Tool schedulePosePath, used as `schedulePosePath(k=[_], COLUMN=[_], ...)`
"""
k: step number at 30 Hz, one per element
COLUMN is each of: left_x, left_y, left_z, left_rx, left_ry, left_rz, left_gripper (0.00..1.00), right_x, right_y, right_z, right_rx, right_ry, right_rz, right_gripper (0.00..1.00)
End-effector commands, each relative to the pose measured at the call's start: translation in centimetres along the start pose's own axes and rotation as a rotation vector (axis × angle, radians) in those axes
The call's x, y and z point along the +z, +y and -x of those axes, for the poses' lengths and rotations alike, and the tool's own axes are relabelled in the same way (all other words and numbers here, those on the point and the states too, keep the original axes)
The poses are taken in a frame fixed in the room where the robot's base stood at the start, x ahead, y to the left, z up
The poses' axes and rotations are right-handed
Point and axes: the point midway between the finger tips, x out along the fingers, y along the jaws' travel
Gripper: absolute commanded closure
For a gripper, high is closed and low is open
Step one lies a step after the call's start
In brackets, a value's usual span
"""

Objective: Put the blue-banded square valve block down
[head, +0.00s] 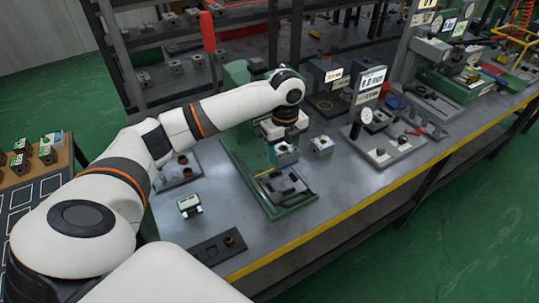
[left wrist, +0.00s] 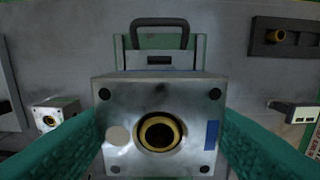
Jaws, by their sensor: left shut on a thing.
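My left gripper (head: 284,147) is shut on a square metal valve block, held above the green-framed fixture on the bench. In the left wrist view the block (left wrist: 160,92) sits between my two teal fingers (left wrist: 162,135). It has a central bore with a brass-coloured ring, dark corner holes, a pale round spot on the left and a blue band on the right. The green fixture (head: 283,205) has a dark top plate and a handle at its front; the handle (left wrist: 160,22) shows beyond the block. The gap below the block is hard to judge. My right gripper is out of view.
Another metal block (head: 321,145) stands on the bench right of the held one. A small display unit (head: 189,204) and a dark plate with a brass ring (head: 220,247) lie on the left. Gauge stands (head: 367,115) rise on the right.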

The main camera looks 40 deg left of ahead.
Motion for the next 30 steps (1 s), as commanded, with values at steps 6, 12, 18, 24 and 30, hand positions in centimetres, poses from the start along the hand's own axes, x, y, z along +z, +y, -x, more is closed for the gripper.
schedulePosePath(k=[6, 12, 18, 24, 30], left_x=[0.1, 0.0, 0.1, 0.0, 0.0], left_y=[-0.1, 0.0, -0.1, 0.0, 0.0], left_z=[-3.8, -5.3, -7.9, -8.7, -8.9], left_rx=[-0.002, -0.001, -0.003, 0.001, 0.0], left_ry=[-0.001, 0.001, 0.0, 0.002, 0.001], left_rz=[-0.001, 0.0, -0.001, -0.001, 0.0], left_gripper=[0.79, 0.79, 0.79, 0.79, 0.79], right_x=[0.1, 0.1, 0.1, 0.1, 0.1], right_y=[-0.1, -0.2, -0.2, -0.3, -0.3], right_z=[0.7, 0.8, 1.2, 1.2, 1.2], right_rx=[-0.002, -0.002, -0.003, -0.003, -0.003], right_ry=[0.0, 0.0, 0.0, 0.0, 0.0], right_rz=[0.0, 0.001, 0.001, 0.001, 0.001], right_gripper=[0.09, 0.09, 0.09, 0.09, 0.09])
